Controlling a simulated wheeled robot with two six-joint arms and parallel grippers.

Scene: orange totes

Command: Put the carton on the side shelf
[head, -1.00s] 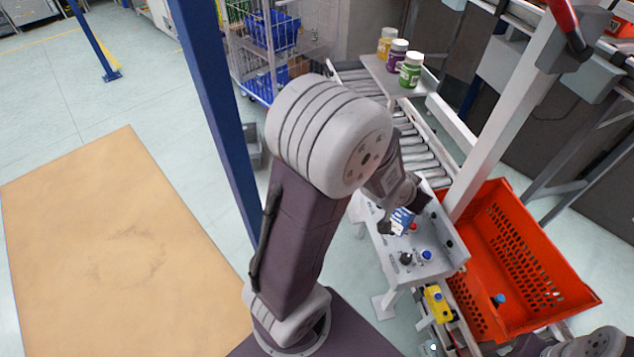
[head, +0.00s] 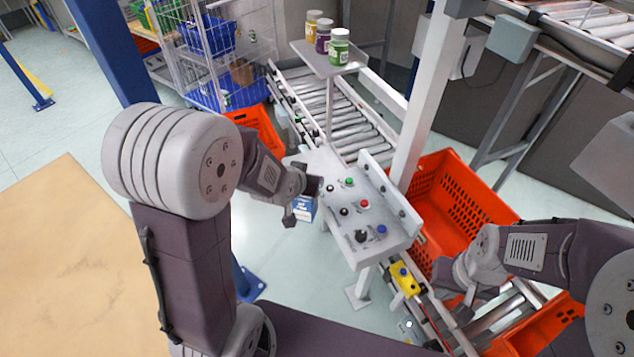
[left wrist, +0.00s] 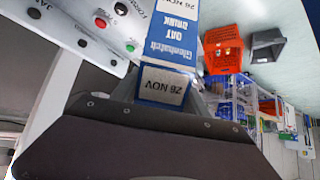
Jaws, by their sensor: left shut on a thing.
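The carton (head: 305,209) is blue and white and hangs in my left gripper (head: 300,200), just left of the grey button panel. The jaw partly hides it in the head view. In the left wrist view the carton (left wrist: 166,78) shows upside-down print, including "OAT DRINK" and "26 NOV", close to the dark gripper body. A small grey shelf (head: 312,58) on a post stands farther back, with several coloured jars on it. My right gripper (head: 456,282) is at the lower right, by the orange tote; its jaw gap is not clear.
The button panel (head: 385,242) has several coloured buttons. Behind it runs a roller conveyor (head: 352,122). An orange tote (head: 455,205) sits right of a white upright post (head: 425,90). A wire cage cart (head: 205,75) with blue bins stands at the back left.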

